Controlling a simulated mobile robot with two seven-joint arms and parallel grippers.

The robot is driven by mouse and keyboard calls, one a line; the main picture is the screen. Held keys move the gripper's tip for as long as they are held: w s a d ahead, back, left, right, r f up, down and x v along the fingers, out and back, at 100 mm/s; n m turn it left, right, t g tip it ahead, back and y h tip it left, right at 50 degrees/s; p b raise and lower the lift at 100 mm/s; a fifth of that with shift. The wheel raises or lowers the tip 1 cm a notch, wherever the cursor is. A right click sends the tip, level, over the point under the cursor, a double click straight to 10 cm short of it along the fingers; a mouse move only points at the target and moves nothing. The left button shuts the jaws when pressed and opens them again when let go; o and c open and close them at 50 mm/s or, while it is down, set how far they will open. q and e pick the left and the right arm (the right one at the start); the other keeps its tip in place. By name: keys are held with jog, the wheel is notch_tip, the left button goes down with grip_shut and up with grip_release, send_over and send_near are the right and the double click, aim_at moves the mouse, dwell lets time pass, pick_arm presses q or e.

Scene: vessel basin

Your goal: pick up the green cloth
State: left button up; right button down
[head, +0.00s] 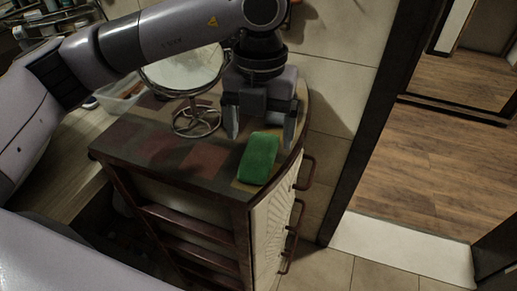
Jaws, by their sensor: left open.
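The green cloth (259,158) lies as a folded block on the cabinet top (128,138), near its front right corner. My left gripper (262,127) reaches in from the upper left and points down. Its two fingers are apart, one at each side, just behind and above the cloth. Nothing shows between the fingers. I cannot tell the exact gap between the fingertips and the cloth. My right gripper does not show.
A round mirror (187,70) on a wire stand (196,122) stands just left of my left gripper. A clear container (120,98) is farther left. The cabinet's right side has handles (306,173). An open doorway with wooden floor (440,160) lies at right.

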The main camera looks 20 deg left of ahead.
aim_at(260, 148)
pick_arm(q)
jog(key=shift+w+f+p, duration=0.1)
jog(key=shift+f+p, duration=0.2)
jog(key=shift+f, duration=2)
jog(key=shift+c, duration=0.3)
jog(key=c, duration=1.1)
jog(key=shift+r, duration=0.1)
notch_tip(260, 148, up, 20)
jog(key=shift+f, duration=0.1)
